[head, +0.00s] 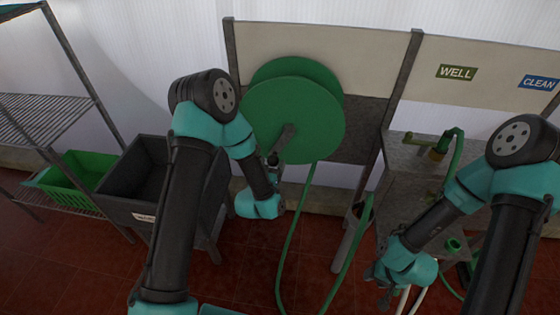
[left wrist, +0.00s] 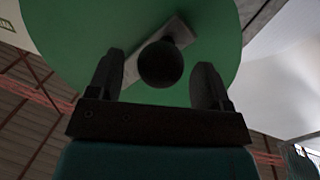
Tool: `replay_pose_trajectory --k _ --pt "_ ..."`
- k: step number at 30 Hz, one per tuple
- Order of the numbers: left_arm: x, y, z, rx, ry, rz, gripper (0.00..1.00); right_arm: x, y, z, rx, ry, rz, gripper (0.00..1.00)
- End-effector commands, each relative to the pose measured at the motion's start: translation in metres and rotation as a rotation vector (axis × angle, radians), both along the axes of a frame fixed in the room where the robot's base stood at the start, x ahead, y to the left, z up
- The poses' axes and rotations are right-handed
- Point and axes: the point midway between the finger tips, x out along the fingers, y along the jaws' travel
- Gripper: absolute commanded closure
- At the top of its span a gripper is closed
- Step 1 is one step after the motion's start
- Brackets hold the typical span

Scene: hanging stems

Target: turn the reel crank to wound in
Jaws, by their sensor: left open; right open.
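The green hose reel (head: 312,115) is mounted on the wall panel at the centre of the head view. Its grey crank arm (head: 285,138) runs down and left from the hub, with a dark knob near my left gripper. In the left wrist view the round black knob (left wrist: 161,64) sits between the two fingers of my left gripper (left wrist: 160,85), with a gap on each side. The green reel (left wrist: 75,45) fills the space behind it. My left gripper (head: 273,163) is open. My right gripper (head: 376,275) is open and away from the reel, low at the right.
A green hose (head: 284,245) hangs from the reel to the red floor. A dark bin (head: 130,190) and a wire shelf with a green crate (head: 70,180) stand left. A grey sink unit (head: 405,160) with a tap stands right, under WELL (head: 456,72) and CLEAN (head: 540,83) signs.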

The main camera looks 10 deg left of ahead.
Motion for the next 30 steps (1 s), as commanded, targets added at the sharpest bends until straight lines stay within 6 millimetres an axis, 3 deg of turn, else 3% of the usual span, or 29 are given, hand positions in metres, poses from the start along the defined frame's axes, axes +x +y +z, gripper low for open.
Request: replay_pose_trajectory --k 6,15,30 --pt "0.015 0.007 0.000 0.000 0.000 0.014 0.27 0.000 0.000 0.000 0.000 0.000 0.000 0.57" --pt "0.015 0.007 0.000 0.000 0.001 0.014 0.28 0.000 0.000 0.000 0.000 0.000 0.000 0.57" --pt "0.015 0.007 0.000 0.000 0.001 0.014 0.76 0.000 0.000 0.000 0.000 0.000 0.000 0.57"
